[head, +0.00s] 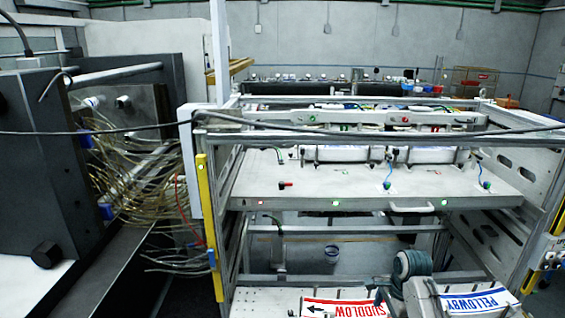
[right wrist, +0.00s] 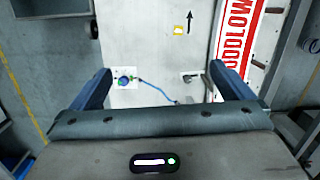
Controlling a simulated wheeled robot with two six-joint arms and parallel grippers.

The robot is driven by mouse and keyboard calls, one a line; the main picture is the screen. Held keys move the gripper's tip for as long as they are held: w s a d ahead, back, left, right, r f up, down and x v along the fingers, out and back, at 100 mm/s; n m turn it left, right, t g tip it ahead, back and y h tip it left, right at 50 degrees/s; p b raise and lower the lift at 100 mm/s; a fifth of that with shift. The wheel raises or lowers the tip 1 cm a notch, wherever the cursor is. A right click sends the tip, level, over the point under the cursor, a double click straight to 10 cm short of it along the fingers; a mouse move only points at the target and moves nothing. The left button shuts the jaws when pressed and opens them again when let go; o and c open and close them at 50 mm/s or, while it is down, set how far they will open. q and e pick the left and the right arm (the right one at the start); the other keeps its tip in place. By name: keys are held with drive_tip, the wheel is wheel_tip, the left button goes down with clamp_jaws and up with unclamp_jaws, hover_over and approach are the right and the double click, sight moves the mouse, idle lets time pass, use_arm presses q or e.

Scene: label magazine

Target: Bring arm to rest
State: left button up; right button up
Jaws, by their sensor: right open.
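My right gripper (right wrist: 161,72) is open in the right wrist view. Its two dark blue fingers stand wide apart with nothing between them. Below them is a pale panel with a green-and-blue connector (right wrist: 124,82) and a blue cable near the left finger. A white label (right wrist: 236,36) with red lettering lies by the right finger. My left gripper is not in view.
A blue-lettered label (head: 478,302) is at the lower right. Loose yellowish hoses (head: 130,185) hang at the left. A black cable crosses the frame's top.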

drive_tip(key=s+f+n+t+h, duration=0.1)
drive_tip(key=s+f+n, duration=0.3)
drive_tip(key=s, duration=0.4)
drive_tip(key=s+f+n, duration=0.4)
drive_tip(key=s, duration=0.5)
drive_tip(key=s+r+n+t+h, duration=0.1)
drive_tip(key=s+r+n, duration=0.3)
drive_tip(key=s, duration=0.5)
drive_tip(key=s+r+n+t, duration=0.1)
drive_tip(key=s+n, duration=0.5)
drive_tip(key=s, duration=0.2)
wheel_tip(320, 180, down, 40)
drive_tip(key=d+r+g+b, duration=0.1)
drive_tip(key=d+b, duration=0.1)
drive_tip(key=b, duration=0.6)
use_arm(q)
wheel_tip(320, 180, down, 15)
drive_tip(key=b, duration=0.6)
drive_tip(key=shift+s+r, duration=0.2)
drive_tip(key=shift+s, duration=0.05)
use_arm(e)
drive_tip(key=s+f, duration=0.9)
drive_tip(key=f, duration=0.3)
drive_tip(key=s+d+f+g, duration=0.1)
drive_tip(key=s+f, duration=0.9)
drive_tip(key=f, duration=0.3)
drive_tip(key=shift+d+f+m, duration=0.15)
drive_tip(key=shift+d+m, duration=0.1)
drive_tip(key=shift+m, duration=0.05)
